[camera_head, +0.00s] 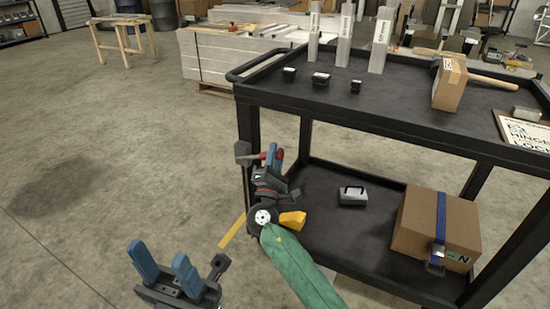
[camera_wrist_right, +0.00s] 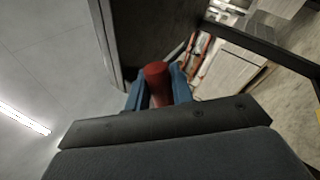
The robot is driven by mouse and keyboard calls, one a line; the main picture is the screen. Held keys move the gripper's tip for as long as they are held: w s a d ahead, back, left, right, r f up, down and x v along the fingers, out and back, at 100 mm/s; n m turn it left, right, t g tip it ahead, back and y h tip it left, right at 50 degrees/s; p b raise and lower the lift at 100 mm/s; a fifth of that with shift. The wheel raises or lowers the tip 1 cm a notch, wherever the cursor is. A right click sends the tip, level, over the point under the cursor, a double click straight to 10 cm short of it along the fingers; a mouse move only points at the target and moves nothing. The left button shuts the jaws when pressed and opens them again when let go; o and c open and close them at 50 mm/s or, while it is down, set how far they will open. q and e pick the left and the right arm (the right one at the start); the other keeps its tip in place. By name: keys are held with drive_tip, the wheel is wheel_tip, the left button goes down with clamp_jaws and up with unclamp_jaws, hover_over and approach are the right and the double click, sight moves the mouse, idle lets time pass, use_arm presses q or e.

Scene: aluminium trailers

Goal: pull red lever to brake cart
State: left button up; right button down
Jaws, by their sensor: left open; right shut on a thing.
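The black two-shelf cart (camera_head: 345,120) stands at the right of the head view. The red lever (camera_head: 262,156) is at its near left corner post, beside a dark block. My right gripper (camera_head: 274,158) is there, its blue fingers shut on the lever. In the right wrist view the red lever (camera_wrist_right: 157,72) shows as a round red grip between the blue fingers (camera_wrist_right: 158,90). My left gripper (camera_head: 165,267) is low at the left, open and empty, apart from the cart, its two blue fingers pointing up.
The cart's top carries upright metal profiles (camera_head: 343,35), small black parts, a cardboard box (camera_head: 449,82) and a sign. Its lower shelf holds a strapped box (camera_head: 437,230) and a small case (camera_head: 352,196). A yellow floor strip (camera_head: 232,231) lies near the cart. Open floor is at left.

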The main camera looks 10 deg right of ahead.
drive_tip(key=shift+s+d+f+m+h+b, duration=0.15)
drive_tip(key=shift+f+m+h+b, duration=0.35)
drive_tip(key=shift+b, duration=0.6)
drive_tip(key=shift+f+m+b, duration=0.15)
drive_tip(key=shift+m+b, duration=0.15)
drive_tip(key=shift+b, duration=0.05)
drive_tip(key=c, duration=1.3)
unclamp_jaws()
drive_tip(key=shift+d, duration=0.1)
drive_tip(key=shift+o, duration=0.2)
